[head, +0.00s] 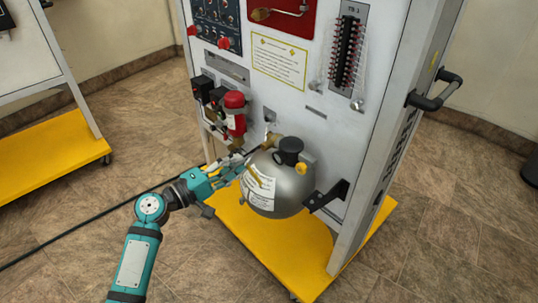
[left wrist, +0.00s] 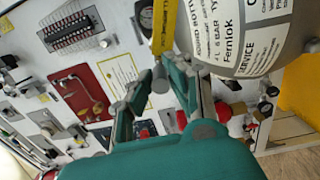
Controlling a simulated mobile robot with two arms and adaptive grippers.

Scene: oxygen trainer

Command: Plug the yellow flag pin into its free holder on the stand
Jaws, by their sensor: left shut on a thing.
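My left gripper (head: 238,166) is in front of the stand's panel, close to the left side of the silver round tank. In the left wrist view its two teal fingers (left wrist: 168,76) are closed around a small grey part below a yellow strip. This strip is the yellow flag (left wrist: 164,26) of the pin; in the head view the flag (head: 256,176) shows against the tank's white label. The pin's tip is hidden or too small to make out. The stand (head: 290,105) is a tall white panel on a yellow base. I cannot tell which fitting is the free holder.
The silver tank (head: 292,190) has a black-capped valve. A red-capped regulator (head: 234,112) sits to the gripper's upper left. A black bracket (head: 328,196) and handle (head: 436,92) stick out at right. A black cable (head: 95,222) crosses the open floor.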

